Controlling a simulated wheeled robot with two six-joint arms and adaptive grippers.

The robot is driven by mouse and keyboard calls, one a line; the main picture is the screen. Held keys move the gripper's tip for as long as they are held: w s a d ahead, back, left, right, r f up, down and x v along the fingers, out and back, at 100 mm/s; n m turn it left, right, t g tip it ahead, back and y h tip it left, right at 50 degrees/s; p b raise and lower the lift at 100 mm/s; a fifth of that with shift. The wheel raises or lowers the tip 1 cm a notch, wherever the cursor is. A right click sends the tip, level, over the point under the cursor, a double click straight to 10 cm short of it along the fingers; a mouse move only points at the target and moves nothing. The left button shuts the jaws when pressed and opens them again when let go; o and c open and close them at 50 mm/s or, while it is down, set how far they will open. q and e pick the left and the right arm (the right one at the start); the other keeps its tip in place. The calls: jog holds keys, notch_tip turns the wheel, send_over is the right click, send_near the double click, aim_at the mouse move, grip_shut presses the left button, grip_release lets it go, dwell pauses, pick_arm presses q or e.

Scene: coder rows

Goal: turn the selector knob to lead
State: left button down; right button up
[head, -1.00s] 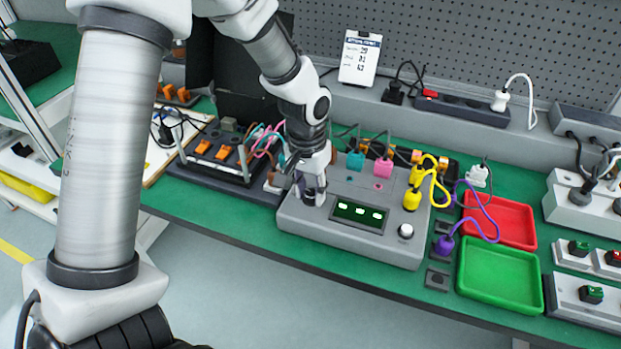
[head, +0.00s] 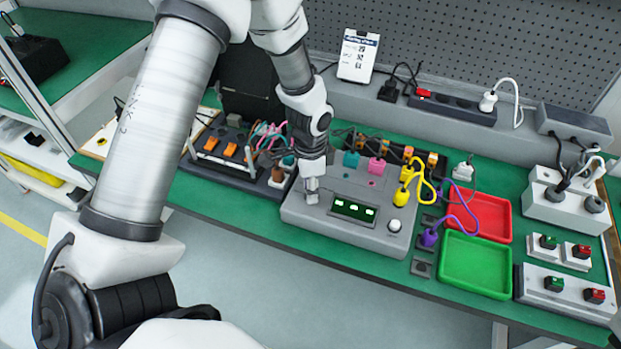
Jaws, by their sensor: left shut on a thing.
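The grey coder box (head: 290,214) stands on the green bench, with a dark display (head: 353,209) showing several lit marks and a white round button (head: 394,225) at its front right. My left gripper (head: 312,197) points down onto the box's top, just left of the display. It is shut on the selector knob, which the fingers hide almost wholly, so its pointer and the label lead cannot be read. Teal (head: 351,159), pink (head: 376,166) and yellow (head: 405,173) plugs sit along the box's back and right. My right gripper is out of view.
A red tray (head: 508,225) and a green tray (head: 508,280) lie right of the box, with a purple plug (head: 428,238) and its cable between. A black rack with orange parts (head: 231,150) stands left. A card (head: 358,54) stands behind.

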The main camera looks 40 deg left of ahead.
pick_arm(q)
jog(key=shift+m+p, duration=0.4)
jog(key=shift+m, duration=0.4)
jog(key=c, duration=0.8)
grip_release()
jog(key=r, duration=1.2)
jog(key=shift+w+a, duration=0.15)
jog(key=shift+w, duration=0.15)
